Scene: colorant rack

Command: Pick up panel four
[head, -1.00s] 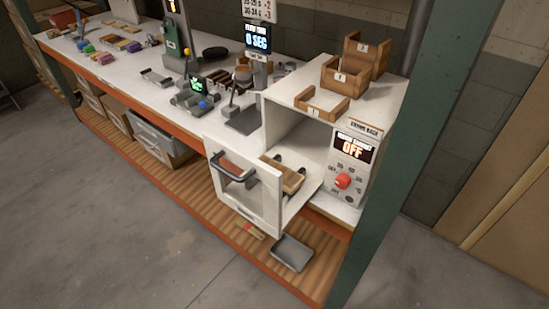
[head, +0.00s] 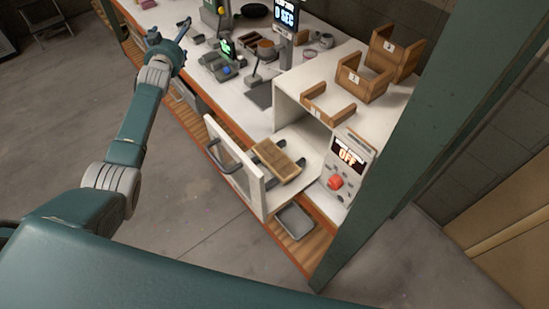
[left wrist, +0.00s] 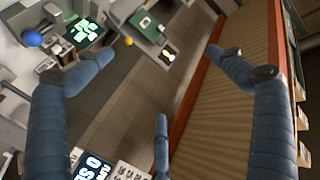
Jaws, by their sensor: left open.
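A slatted wooden panel (head: 277,160) lies at the open front of the white oven-like cabinet (head: 345,62), beside its lowered white door (head: 236,165). I see no readable number on it, so I cannot tell whether it is panel four. Three wooden pieces with small labels stand on the cabinet top: a low front one (head: 328,107), a middle one (head: 362,82) and a back one (head: 396,55). My left gripper (head: 168,36) is open and empty, well to the left of the panel. Its spread fingers (left wrist: 166,80) show in the left wrist view with nothing between them. My right gripper is out of view.
The cabinet's control box (head: 347,165) reads OFF and has a red knob. A grey metal tray (head: 295,222) lies below the door on the lower shelf. A green post (head: 410,150) rises at the right.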

